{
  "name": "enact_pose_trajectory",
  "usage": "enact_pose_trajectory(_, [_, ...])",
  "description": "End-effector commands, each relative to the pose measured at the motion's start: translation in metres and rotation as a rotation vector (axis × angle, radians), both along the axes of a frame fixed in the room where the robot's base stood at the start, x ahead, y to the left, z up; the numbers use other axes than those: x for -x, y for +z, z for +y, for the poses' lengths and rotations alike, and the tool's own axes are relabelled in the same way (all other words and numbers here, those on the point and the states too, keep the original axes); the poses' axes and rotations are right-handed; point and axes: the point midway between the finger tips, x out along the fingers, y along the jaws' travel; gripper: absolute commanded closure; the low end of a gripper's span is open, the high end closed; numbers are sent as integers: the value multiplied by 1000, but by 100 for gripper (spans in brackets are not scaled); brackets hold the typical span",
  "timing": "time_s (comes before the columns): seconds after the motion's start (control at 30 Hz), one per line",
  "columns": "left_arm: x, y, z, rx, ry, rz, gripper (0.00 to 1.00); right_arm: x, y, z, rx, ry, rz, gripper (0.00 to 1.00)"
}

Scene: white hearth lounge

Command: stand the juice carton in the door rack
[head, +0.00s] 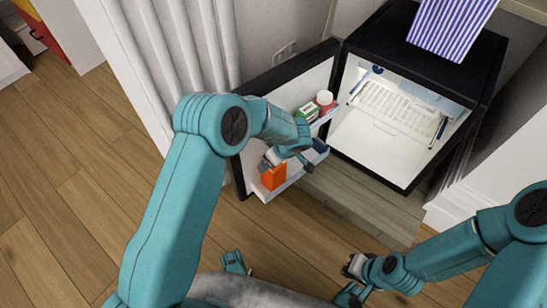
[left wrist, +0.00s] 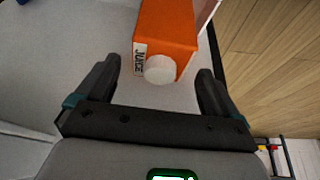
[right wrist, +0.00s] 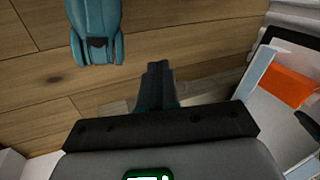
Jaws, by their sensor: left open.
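The orange juice carton (head: 273,178) is in the lower door rack (head: 292,182) of the open small fridge, at the rack's near end. It appears upright. In the left wrist view the carton (left wrist: 168,35) shows its white cap and JUICE label. My left gripper (head: 275,160) is open just above the carton. The carton lies ahead between its fingers, with gaps on both sides. In the right wrist view an orange side of the carton (right wrist: 285,82) shows in the rack. My right gripper (right wrist: 160,70) is shut and empty, low over the floor, away from the door.
The upper door rack holds a green box (head: 308,112) and a red jar with a white lid (head: 325,98). The fridge (head: 400,110) stands open with a clear floor inside. A striped box (head: 450,25) is on top. A white ribbed column stands left of the door.

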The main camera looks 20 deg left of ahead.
Motion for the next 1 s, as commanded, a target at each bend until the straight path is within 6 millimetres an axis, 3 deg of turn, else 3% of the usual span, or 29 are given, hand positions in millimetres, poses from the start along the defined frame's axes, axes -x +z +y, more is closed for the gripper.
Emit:
enact_pose_trajectory(0.1, [4, 31, -10, 1, -2, -5, 5, 6, 13, 1, -3, 3, 19, 100])
enact_pose_trajectory(0.3, [13, 73, -26, 0, -1, -3, 5, 9, 24, 4, -6, 12, 27, 100])
enact_pose_trajectory(0.57, [21, 99, -36, 2, -5, 5, 5, 11, 30, 5, -7, 19, 29, 100])
enact_pose_trajectory(0.67, [36, 84, -37, 45, -64, 72, 5, 11, 30, 6, -7, 20, 29, 100])
enact_pose_trajectory(0.73, [62, 60, -40, 125, -162, 166, 5, 11, 30, 6, -7, 20, 29, 100])
enact_pose_trajectory(0.9, [151, 4, -56, 452, -491, 320, 5, 11, 30, 6, -7, 20, 29, 100])
enact_pose_trajectory(1.0, [194, -10, -60, 588, -646, 276, 5, 11, 30, 6, -7, 20, 29, 100])
